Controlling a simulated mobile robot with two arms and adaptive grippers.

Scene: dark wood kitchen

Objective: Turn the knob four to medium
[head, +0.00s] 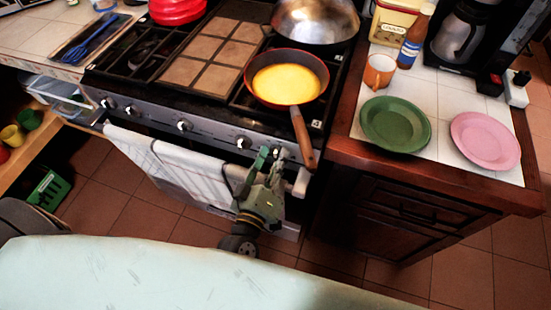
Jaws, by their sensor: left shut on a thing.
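The stove (215,133) has a row of knobs along its front panel. Separate knobs show at the far left (107,103), in the middle (184,125) and just left of my gripper (243,142). My left gripper (270,153) is at the right part of the panel, its fingers shut on the rightmost stove knob (281,152). The fingers partly hide this knob, and its setting cannot be read. I cannot make out knob numbers on the panel. My right gripper is not in view.
A frying pan (288,83) with yellow food sits on the right front burner. Its wooden handle (304,140) sticks out over the front edge, close right of my gripper. A towel (165,160) hangs below the knobs. Green (396,123) and pink plates (485,141) lie on the right counter.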

